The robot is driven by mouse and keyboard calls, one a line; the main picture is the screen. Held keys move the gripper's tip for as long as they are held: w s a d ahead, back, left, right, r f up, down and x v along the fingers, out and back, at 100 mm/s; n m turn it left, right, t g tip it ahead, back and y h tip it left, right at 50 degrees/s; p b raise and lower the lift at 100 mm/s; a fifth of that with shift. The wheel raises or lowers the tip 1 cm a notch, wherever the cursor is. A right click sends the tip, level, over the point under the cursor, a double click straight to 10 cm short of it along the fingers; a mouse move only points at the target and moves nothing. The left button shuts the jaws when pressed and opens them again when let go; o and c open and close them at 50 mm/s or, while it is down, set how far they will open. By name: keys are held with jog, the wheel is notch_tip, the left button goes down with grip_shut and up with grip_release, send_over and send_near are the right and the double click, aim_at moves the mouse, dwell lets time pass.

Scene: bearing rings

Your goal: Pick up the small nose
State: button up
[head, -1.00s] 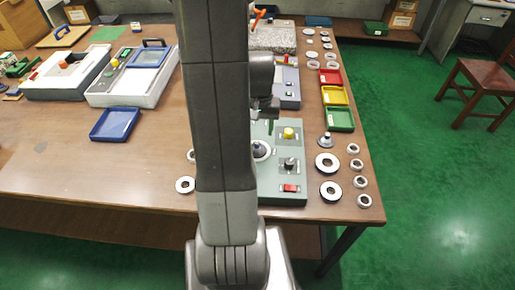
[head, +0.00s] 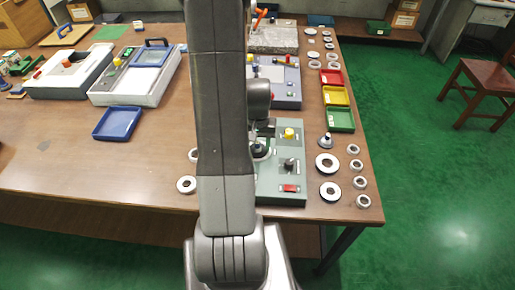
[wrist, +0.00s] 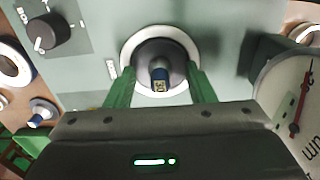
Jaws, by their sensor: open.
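I cannot tell which is smaller.
The panel (head: 268,190) carries a yellow button (head: 289,133), a black knob (head: 289,164) and a red switch (head: 290,188). Several loose rings lie to its right, near the table edge. A dial with a red needle (wrist: 290,95) is close to my gripper's right.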

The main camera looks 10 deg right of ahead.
grip_shut()
jog(key=shift+r, duration=0.1)
